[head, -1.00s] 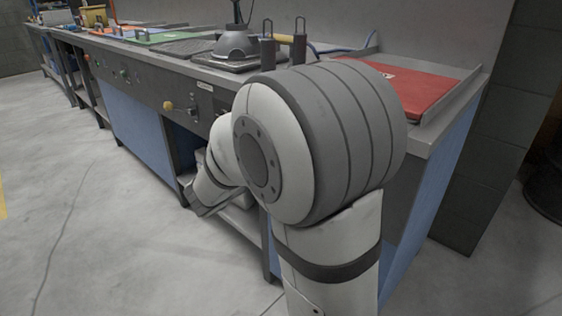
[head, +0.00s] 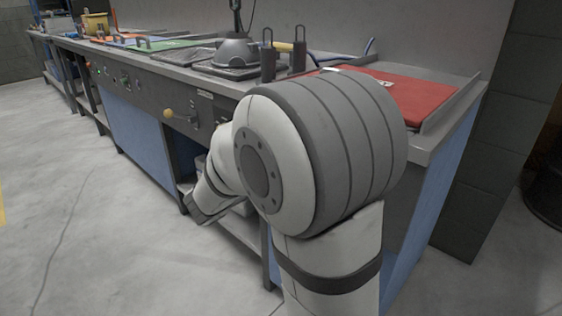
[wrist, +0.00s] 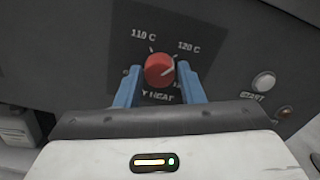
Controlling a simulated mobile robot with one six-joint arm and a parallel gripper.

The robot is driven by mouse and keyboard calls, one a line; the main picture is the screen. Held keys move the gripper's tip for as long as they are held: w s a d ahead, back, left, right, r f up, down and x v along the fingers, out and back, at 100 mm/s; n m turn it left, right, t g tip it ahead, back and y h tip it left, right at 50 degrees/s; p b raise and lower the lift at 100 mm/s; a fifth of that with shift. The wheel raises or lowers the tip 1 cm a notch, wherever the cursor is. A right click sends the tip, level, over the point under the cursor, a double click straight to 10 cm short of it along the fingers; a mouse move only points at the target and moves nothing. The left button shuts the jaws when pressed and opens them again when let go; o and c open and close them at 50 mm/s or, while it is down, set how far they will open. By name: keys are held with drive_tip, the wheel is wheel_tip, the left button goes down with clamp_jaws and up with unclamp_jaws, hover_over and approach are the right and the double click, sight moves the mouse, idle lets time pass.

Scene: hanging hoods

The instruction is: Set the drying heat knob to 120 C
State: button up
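The red heat knob (wrist: 159,70) sits on a dark panel in the upper middle of the wrist view. Labels 110 C and 120 C stand above it, to the left and right. A third label at the lower right is partly hidden by a finger. A light mark on the knob seems to point right, slightly up, below the 120 C label; its exact setting is hard to read. My gripper (wrist: 158,78) is open, its blue fingertips on either side of the knob, with what looks like a small gap. In the head view my arm hides the knob.
A white start button (wrist: 263,81) is to the right of the knob. In the head view, the bench carries a grey dome (head: 237,50) and a red mat (head: 425,97). A yellow knob (head: 168,113) sticks out of its front. The floor at left is clear.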

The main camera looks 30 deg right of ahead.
drive_tip(key=o, duration=0.3)
drive_tip(key=p+v, duration=0.2)
drive_tip(key=v, duration=0.5)
drive_tip(key=shift+a, duration=0.4)
drive_tip(key=shift+s+r, duration=0.1)
